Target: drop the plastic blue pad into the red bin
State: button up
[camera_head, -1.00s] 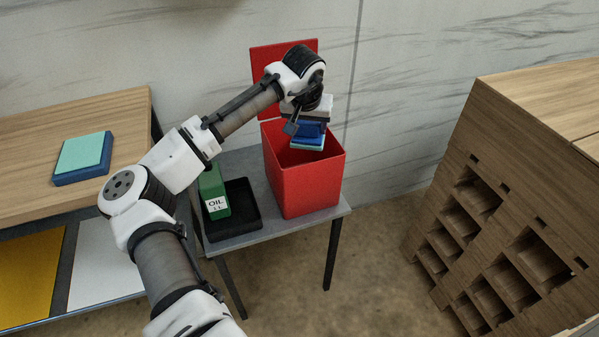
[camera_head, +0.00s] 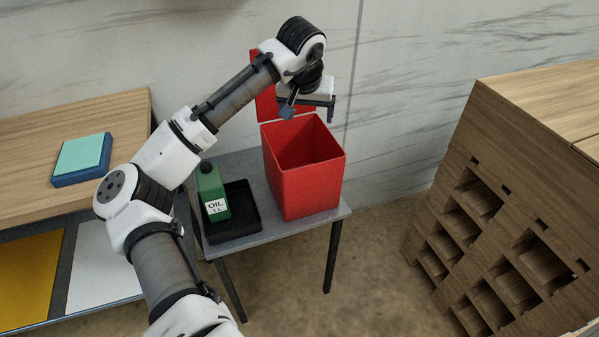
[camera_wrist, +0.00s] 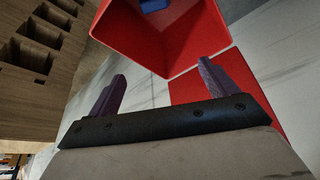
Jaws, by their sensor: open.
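The red bin (camera_head: 312,190) stands open on a small grey table, its red lid raised behind it. In the wrist view, a blue pad (camera_wrist: 153,5) lies inside the bin (camera_wrist: 180,45), cut off by the top edge; the head view does not show it inside. My gripper (camera_head: 310,114) is above the back part of the bin, open and empty. Its two fingers stand apart in the wrist view (camera_wrist: 162,72). Another blue pad (camera_head: 81,178) with a teal top lies on the wooden table at the left.
A green oil bottle (camera_head: 212,190) stands in a black tray (camera_head: 246,215) left of the bin. The wooden table (camera_head: 30,190) is at the left. A wooden rack (camera_head: 480,200) with slots is at the right. A marble wall (camera_head: 410,90) is behind.

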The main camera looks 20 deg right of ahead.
jog(key=v, duration=0.7)
jog(key=shift+r, duration=0.25)
jog(key=shift+s, duration=0.1)
